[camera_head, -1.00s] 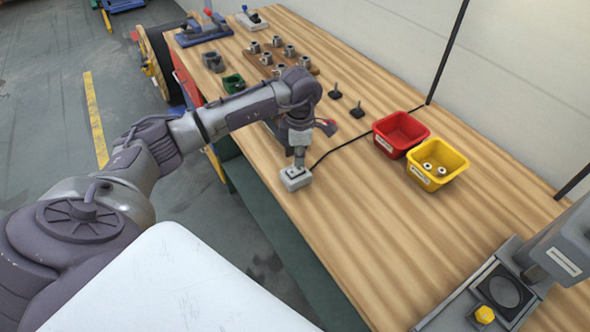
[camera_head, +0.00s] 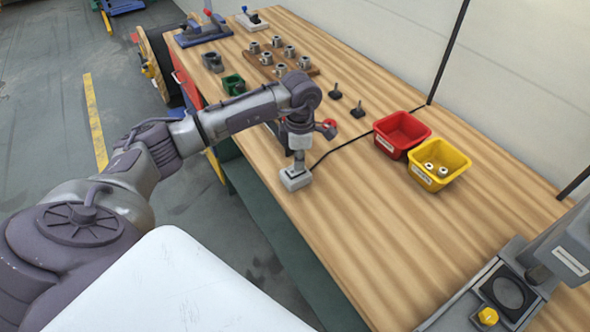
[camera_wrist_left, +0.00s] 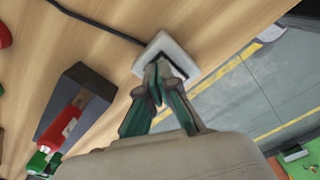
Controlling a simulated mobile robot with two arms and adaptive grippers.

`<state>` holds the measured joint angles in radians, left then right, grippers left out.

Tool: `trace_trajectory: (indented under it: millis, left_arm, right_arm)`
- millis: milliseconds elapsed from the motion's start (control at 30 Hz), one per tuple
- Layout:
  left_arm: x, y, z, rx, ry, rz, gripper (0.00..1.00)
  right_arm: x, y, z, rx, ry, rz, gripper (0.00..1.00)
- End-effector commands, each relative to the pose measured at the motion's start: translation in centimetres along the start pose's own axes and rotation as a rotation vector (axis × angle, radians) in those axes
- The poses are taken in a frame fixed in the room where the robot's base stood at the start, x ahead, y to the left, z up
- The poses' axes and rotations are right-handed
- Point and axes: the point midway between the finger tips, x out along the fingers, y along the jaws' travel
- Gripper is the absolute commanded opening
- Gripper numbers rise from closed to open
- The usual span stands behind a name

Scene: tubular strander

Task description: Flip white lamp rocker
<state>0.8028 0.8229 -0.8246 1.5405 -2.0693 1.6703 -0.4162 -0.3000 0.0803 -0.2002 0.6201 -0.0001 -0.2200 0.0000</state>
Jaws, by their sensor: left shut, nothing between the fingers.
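The white lamp switch box (camera_head: 294,180) sits near the front edge of the wooden bench, with a black cable running from it. It also shows in the left wrist view (camera_wrist_left: 172,46), with a dark slot along one side. My left gripper (camera_head: 299,163) points down directly over the box. In the left wrist view its fingertips (camera_wrist_left: 157,80) are together, empty, and overlap the box's top. They hide most of the rocker, so I cannot tell its position or whether the fingers touch it. My right gripper is not in view.
A red bin (camera_head: 402,133) and a yellow bin (camera_head: 438,164) with small parts stand to the right. A dark block with a red tool (camera_wrist_left: 75,110) lies close to the gripper. Two black pegs stand behind.

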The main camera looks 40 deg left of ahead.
Motion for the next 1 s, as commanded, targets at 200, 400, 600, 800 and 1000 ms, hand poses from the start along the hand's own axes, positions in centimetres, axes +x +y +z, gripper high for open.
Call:
trace_trajectory:
  millis: [200,400,600,800,1000]
  left_arm:
    - [0.4,0.0,0.0,0.000,0.001,0.000,0.00]
    - [0.7,0.0,-0.1,0.000,0.002,-0.001,0.00]
    - [0.0,-0.1,-0.1,0.000,0.003,-0.003,0.00]
    - [-1.7,0.0,0.0,0.000,0.002,-0.001,0.00]
    - [-3.4,0.0,0.0,0.000,0.001,0.000,0.00]
  right_arm:
    - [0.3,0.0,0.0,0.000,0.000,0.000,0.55]
    - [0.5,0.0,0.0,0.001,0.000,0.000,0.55]
    - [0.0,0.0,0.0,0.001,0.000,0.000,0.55]
    - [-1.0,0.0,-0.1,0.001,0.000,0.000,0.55]
    - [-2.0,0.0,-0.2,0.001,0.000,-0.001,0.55]
